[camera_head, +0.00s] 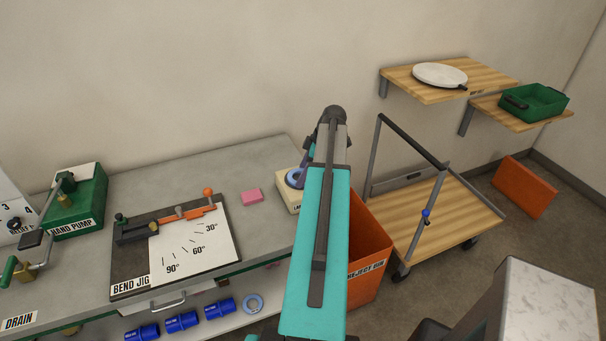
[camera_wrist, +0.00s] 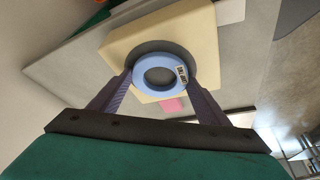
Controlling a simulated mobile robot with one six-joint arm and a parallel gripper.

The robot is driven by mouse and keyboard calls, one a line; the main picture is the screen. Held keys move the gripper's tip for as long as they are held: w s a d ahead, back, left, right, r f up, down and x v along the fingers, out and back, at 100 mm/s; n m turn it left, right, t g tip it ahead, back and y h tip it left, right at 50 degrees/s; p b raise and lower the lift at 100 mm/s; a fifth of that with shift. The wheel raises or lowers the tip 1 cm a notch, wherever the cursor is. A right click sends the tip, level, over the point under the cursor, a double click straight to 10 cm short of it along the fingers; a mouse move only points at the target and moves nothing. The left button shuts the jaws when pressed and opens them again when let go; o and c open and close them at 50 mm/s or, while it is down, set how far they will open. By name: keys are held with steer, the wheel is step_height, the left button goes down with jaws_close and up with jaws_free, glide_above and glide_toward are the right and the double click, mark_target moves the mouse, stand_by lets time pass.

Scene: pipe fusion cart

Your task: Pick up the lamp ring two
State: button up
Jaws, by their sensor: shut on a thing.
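A pale blue ring (camera_wrist: 143,86) with a small label, too small to read surely, is at the cream box (camera_wrist: 120,47) in the wrist view. A dark round recess or disc shows behind it. My gripper (camera_wrist: 160,76) is shut on the ring, one finger at each side.
A pink block (camera_head: 251,196) and the bend jig (camera_head: 128,263) are on the grey bench left of the box. An orange reject bin (camera_head: 368,255) stands close to the right of my arm. A wooden cart (camera_head: 440,222) is beyond it.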

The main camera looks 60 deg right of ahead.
steer(key=shift+r, duration=0.15)
steer(key=shift+r+b, duration=1.3)
steer(key=shift+r, duration=0.25)
steer(key=s+a+r+b, duration=0.1)
steer(key=s+a+b, duration=0.2)
steer(key=s, duration=1.2)
steer(key=b, duration=0.2)
steer(key=shift+s+r+b, duration=0.3)
steer(key=shift+s, duration=0.05)
steer(key=shift+a, duration=0.1)
